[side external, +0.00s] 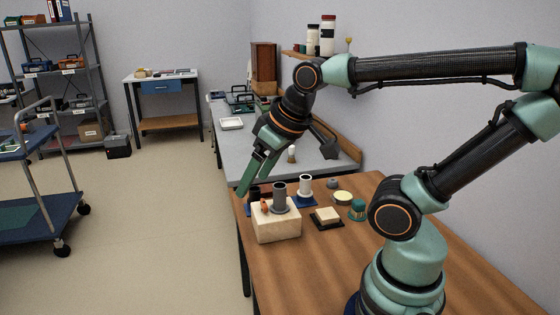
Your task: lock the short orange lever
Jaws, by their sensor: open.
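A small short orange lever (265,206) stands on top of a cream block (277,231) at the near left edge of the wooden table. It is too small for me to tell whether it is locked. My gripper (251,188) is open, its green fingers pointing down and left. In the picture the fingertips are above and slightly left of the orange lever, with no clear contact. I cannot tell how far they are from it in depth. A dark item behind the block is partly hidden.
A grey cylinder (280,197) is right beside the lever. A white cylinder (306,186), a black-based cream block (326,216), a yellow-topped disc (343,198) and a green cylinder (357,210) stand to the right. The wooden table's (320,275) front is clear.

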